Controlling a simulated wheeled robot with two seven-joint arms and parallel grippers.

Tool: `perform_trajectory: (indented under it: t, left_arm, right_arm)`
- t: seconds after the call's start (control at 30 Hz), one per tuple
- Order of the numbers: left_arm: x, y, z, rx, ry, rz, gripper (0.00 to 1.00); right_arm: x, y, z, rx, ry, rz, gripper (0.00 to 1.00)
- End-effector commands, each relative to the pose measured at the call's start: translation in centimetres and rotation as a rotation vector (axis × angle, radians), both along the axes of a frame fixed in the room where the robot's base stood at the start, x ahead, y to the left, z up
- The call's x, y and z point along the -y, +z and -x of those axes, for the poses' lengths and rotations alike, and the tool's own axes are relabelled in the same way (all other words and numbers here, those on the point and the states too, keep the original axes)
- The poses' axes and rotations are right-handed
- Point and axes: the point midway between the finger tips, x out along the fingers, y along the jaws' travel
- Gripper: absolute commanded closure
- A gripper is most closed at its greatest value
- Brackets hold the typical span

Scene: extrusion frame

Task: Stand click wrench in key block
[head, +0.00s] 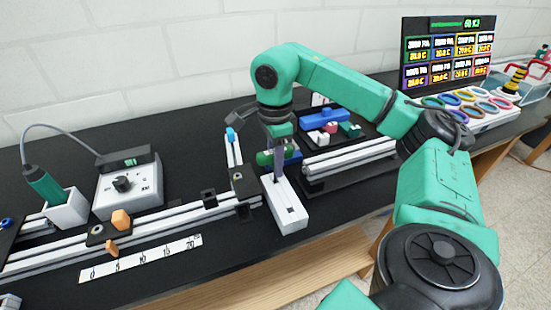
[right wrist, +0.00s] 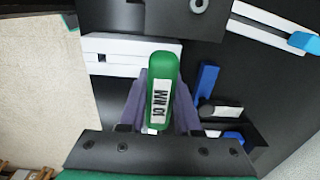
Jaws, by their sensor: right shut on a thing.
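The click wrench's green handle (right wrist: 163,85), with a "10 NM" label, is between the purple-grey fingers of my right gripper (right wrist: 160,112) in the right wrist view. In the head view my right gripper (head: 277,160) is shut on the wrench, and the green handle (head: 263,158) sticks out to its left. The white key block (head: 286,204) lies on the dark table just below and in front of the gripper, with a small dark opening on top. It also shows in the right wrist view (right wrist: 125,45). The wrench's lower part is hidden. My left gripper is out of view.
Aluminium extrusions (head: 350,158) with black brackets lie right and left of the block. A dark tray (head: 352,127) with blue, red and green parts is behind. A grey control box (head: 128,190), screwdriver holder (head: 65,208) and ruler (head: 140,258) are at left.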

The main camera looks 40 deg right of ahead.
Motion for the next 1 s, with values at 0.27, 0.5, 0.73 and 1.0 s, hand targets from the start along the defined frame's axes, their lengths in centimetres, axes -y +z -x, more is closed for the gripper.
perform_trajectory:
  t: [0.27, 0.5, 0.73, 1.0]
  left_arm:
    - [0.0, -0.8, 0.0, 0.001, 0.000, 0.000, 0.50]
    - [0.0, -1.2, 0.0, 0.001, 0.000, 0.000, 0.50]
    - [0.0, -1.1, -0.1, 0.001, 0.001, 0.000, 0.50]
    - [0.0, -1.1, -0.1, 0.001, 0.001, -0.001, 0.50]
  right_arm:
    - [0.0, -1.0, 0.0, 0.000, 0.000, 0.000, 1.00]
    - [0.0, -1.6, 0.0, 0.001, 0.000, 0.000, 1.00]
    - [0.0, -1.5, 0.0, 0.001, 0.000, 0.000, 1.00]
    - [0.0, -1.5, 0.0, 0.000, 0.000, 0.000, 0.33]
